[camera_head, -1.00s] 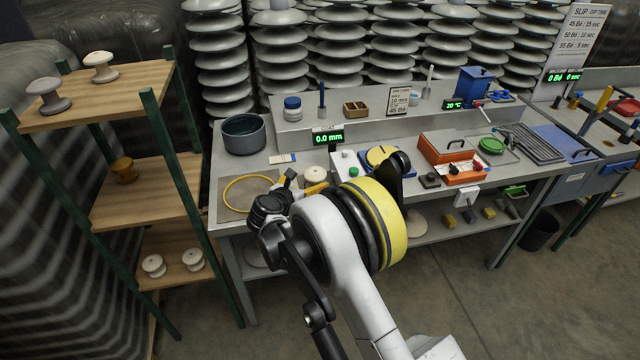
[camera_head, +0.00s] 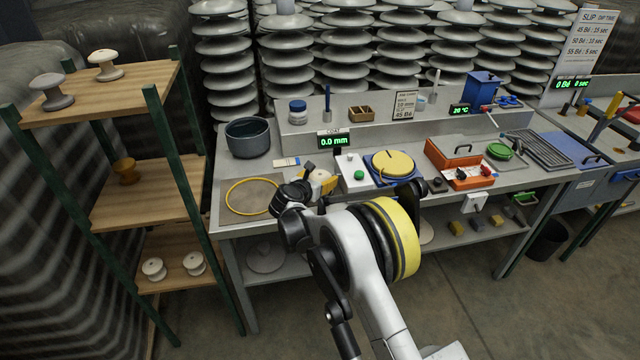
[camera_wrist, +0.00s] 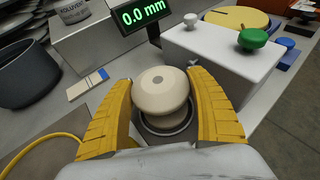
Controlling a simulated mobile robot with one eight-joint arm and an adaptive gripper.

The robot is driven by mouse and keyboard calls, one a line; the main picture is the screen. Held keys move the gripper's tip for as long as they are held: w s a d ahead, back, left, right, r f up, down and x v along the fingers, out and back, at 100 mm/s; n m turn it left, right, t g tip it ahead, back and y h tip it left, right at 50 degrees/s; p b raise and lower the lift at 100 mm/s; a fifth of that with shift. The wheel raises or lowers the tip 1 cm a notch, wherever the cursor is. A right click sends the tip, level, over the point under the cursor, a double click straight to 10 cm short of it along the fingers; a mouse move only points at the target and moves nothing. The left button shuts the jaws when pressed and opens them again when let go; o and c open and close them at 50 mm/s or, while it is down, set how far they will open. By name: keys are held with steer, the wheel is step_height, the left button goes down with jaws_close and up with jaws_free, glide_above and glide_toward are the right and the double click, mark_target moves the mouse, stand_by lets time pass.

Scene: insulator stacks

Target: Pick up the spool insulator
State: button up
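The cream spool insulator (camera_wrist: 160,92) stands upright on the bench in the wrist view, over a dark-rimmed round base (camera_wrist: 166,124). The yellow fingers of my gripper (camera_wrist: 160,80) are on its left and right sides, very close to its top flange. They look open around it; whether either finger touches it is hard to tell. In the head view my gripper (camera_head: 319,178) is low over the bench, beside the white box, and hides most of this spool.
A white box (camera_head: 351,170) with a green knob stands close on the right. The coat display (camera_head: 334,141) is behind. A yellow ring (camera_head: 252,196) and dark pot (camera_head: 247,138) are left. The shelf (camera_head: 150,192) at far left holds other spools.

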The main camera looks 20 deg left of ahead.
mark_target(322, 175)
steer(key=c, duration=0.5)
steer(key=shift+o, duration=0.2)
steer(key=shift+r+p, duration=0.3)
steer(key=shift+r, duration=0.25)
steer(key=r, duration=0.1)
steer(key=r+p, duration=0.1)
steer(key=r, duration=0.1)
steer(key=shift+s+d+r+p, duration=0.2)
steer(key=shift+d+r+p, duration=0.05)
steer(key=shift+r+p, duration=0.15)
steer(key=s+d+r+p, duration=0.2)
steer(key=s+d+r, duration=0.4)
steer(key=s+d, duration=0.1)
steer(key=shift+d+p, duration=0.4)
steer(key=shift+d, duration=0.25)
